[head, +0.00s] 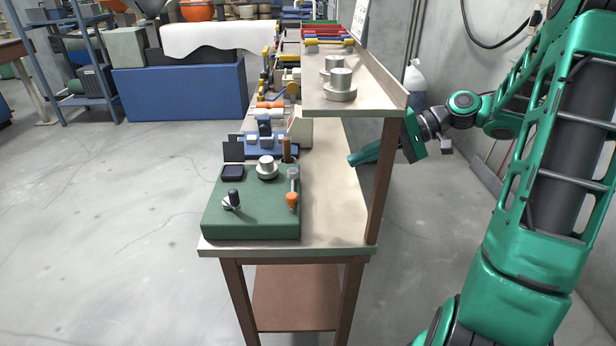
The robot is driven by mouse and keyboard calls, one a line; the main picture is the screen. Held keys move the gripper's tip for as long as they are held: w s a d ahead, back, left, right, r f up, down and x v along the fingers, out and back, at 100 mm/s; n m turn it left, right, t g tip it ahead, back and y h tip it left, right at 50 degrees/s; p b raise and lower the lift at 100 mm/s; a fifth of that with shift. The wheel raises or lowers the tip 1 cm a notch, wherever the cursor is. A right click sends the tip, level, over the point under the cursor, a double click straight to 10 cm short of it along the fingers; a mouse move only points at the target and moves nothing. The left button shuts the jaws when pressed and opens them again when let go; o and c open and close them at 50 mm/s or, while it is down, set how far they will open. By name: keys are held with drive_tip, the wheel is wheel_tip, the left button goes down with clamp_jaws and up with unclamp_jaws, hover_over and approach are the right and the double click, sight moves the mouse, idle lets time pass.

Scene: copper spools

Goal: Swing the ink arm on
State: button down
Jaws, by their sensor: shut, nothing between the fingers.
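A green block-like machine (250,222) sits at the near end of the bench. On its right side is a light arm with an orange knob (292,197), which looks like the ink arm; its knob points toward the near edge. The machine also carries a round silver-white piece (267,168), a dark square pad (233,172) and a black-knobbed handle (232,199). My gripper (352,160) is shut and empty. It reaches in from the right, under the raised shelf, pointing left, and appears to the right of the orange-knobbed arm and apart from it.
The raised shelf (378,98) holds metal spool-like pieces (340,85), and its brown post (382,185) stands near my gripper. A blue device (265,140) and a brown upright cylinder (287,149) sit behind the green machine. The bench top (330,215) right of it is clear.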

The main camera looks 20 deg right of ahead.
drive_tip(key=shift+s, duration=0.2)
drive_tip(key=shift+f, duration=0.1)
approach(294, 183)
drive_tip(key=x, duration=0.5)
drive_tip(key=shift+s+d+f, duration=0.1)
drive_tip(key=shift+s+f, duration=0.05)
drive_tip(key=shift+f, duration=0.1)
drive_tip(key=shift+w+a+f, duration=0.1)
drive_tip(key=shift+w+a, duration=0.1)
drive_tip(key=shift+a, duration=0.35)
